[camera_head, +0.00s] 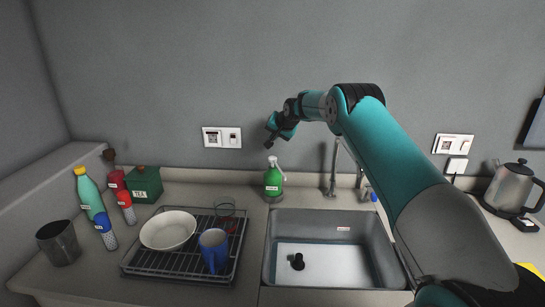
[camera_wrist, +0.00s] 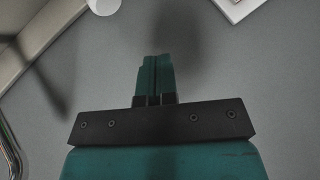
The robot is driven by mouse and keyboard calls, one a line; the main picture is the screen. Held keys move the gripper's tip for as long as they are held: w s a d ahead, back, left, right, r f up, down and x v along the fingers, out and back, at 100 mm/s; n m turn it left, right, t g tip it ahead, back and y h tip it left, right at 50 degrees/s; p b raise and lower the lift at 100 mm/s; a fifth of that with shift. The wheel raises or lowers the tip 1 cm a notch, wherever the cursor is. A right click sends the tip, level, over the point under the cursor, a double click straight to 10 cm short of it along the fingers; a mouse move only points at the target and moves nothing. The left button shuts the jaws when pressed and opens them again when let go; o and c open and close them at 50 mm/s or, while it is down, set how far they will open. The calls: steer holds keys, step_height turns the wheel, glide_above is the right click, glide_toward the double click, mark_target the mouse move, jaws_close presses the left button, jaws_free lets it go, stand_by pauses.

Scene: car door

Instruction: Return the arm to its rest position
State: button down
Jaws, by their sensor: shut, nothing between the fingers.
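My teal arm reaches in from the lower right in the head view. My gripper (camera_head: 270,143) is at its far end, in the air in front of the grey wall, above the green soap bottle (camera_head: 273,180). In the wrist view my gripper (camera_wrist: 155,60) shows its two teal fingers pressed together, with nothing between them. The fingers are apart from everything around them. Behind them is mostly plain grey surface.
A sink (camera_head: 330,225) with a faucet (camera_head: 333,168) lies below my arm. Left of it, a dish rack (camera_head: 140,268) holds a bowl and a blue mug (camera_head: 213,250). Bottles and a green tea box (camera_head: 144,184) stand further left. A kettle (camera_head: 512,188) stands at the right.

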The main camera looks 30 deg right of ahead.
stand_by(0.3)
steer(key=s+a+r+n+g+y+b, duration=0.1)
steer(key=s+a+r+n, duration=0.15)
steer(key=a, duration=0.45)
steer(key=s+a+r+n+g+y+b, duration=0.1)
steer(key=s+a+r, duration=0.25)
steer(key=a, duration=0.35)
steer(key=s+a+r+n+g+y+b, duration=0.1)
steer(key=s+a+n, duration=0.1)
steer(key=s+a, duration=0.5)
steer(key=s+a+r+n+g+b, duration=0.1)
steer(key=s+a+r+n, duration=0.15)
steer(key=s+a, duration=0.45)
steer(key=s+a+f+n+g, duration=0.1)
steer(key=s+f+n, duration=0.1)
steer(key=s, duration=1)
steer(key=s+a+f+n+g+b, duration=0.1)
steer(key=s+a+n+g, duration=0.1)
steer(key=s, duration=0.9)
steer(key=s+a+f+n+g+b, duration=0.1)
steer(key=s+f+n+g, duration=0.1)
steer(key=s, duration=1)
steer(key=shift+s+a+f+n+y, duration=0.3)
steer(key=shift+s+n+y, duration=0.1)
steer(key=shift+n, duration=0.4)
